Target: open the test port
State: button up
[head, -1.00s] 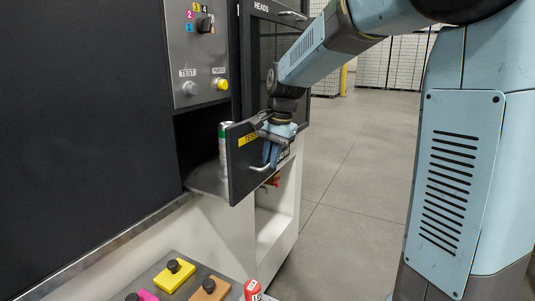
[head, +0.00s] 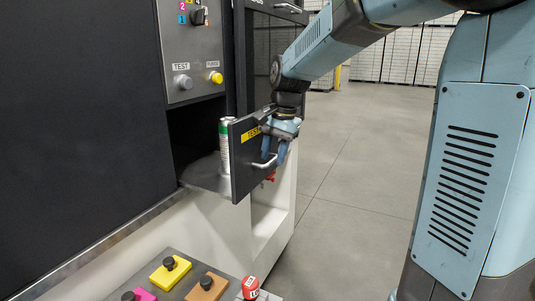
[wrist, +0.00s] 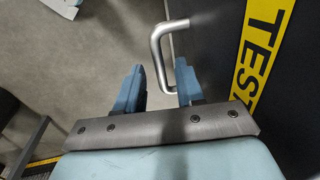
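The test port's dark door (head: 243,172) stands pulled out from the machine, with a yellow TEST label (head: 251,135) on its face. A can with a green top (head: 225,146) stands upright behind it on the grey port shelf (head: 205,178). The door's metal bar handle (head: 265,163) also shows in the wrist view (wrist: 157,45). My gripper (head: 276,158) is at the handle. In the wrist view its two blue fingers (wrist: 158,90) are apart, one on each side of the handle's end, with visible gaps. It does not grip the handle.
The panel above has a grey TEST button (head: 182,82) and a yellow PURGE button (head: 215,77). Open floor (head: 370,150) lies to the right.

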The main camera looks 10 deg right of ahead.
notch_tip(320, 180, up, 13)
jog(key=s+d, duration=0.1)
jog(key=d, duration=0.1)
jog(key=shift+s+r, duration=0.2)
jog(key=shift+s, duration=0.1)
dwell(0.3)
jog(key=s+d+f+n+t, duration=0.1)
jog(key=s+d+f+n, duration=0.1)
jog(key=s, duration=0.5)
jog(key=s+d+f+n+t+h, duration=0.1)
jog(key=s+d+f+n+t, duration=0.1)
jog(key=s+d+f, duration=0.2)
jog(key=s+d+f+n+t, duration=0.1)
jog(key=s+d+f+n, duration=0.2)
jog(key=s, duration=0.8)
notch_tip(320, 180, down, 3)
jog(key=shift+r+h, duration=0.1)
jog(key=shift+h, duration=0.3)
jog(key=shift+s, duration=0.15)
